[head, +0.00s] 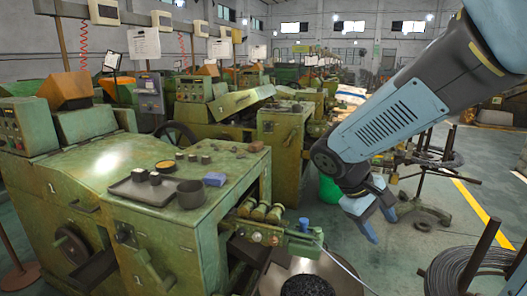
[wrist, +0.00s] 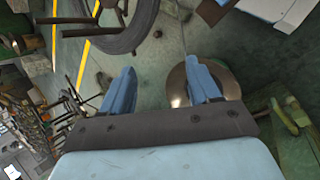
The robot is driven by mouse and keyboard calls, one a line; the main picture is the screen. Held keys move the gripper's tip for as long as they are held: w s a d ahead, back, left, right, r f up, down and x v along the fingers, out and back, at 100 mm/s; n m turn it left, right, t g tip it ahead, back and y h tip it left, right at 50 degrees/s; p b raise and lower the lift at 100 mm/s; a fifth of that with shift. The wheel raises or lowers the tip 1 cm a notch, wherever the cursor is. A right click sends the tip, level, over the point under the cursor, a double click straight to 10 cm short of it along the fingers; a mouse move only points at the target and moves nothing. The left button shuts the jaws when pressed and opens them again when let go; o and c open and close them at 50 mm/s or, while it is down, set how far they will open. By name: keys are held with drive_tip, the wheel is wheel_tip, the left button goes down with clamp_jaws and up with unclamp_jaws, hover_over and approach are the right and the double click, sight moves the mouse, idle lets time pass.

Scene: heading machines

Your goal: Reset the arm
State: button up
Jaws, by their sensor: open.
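My gripper (head: 374,220) hangs at the end of my arm on the right of the head view, its blue fingers pointing down. The fingers are apart with nothing between them. In the wrist view my gripper (wrist: 163,85) shows both blue fingers spread over the green floor. The arm reaches in from the upper right, bent at the wrist. The gripper is in the air to the right of the green machine (head: 150,235), apart from it.
A tray (head: 128,192) with small dark cups, a dark pot (head: 191,194) and a blue block (head: 214,179) are on the machine top. Wire coils (head: 465,268) on a stand are at right.

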drive_tip(key=s+a+r+m+t+y, duration=0.1)
drive_tip(key=s+r+m+t+y, duration=0.4)
drive_tip(key=r, duration=0.3)
drive_tip(key=shift+s+a+r+y, duration=0.35)
drive_tip(key=shift+s+y, duration=0.35)
drive_tip(key=shift+s, duration=0.15)
drive_tip(key=shift+s+a+r+m+t, duration=0.2)
drive_tip(key=shift+r+m+t, duration=0.1)
drive_tip(key=shift+r+t, duration=0.15)
drive_tip(key=shift+c, duration=0.2)
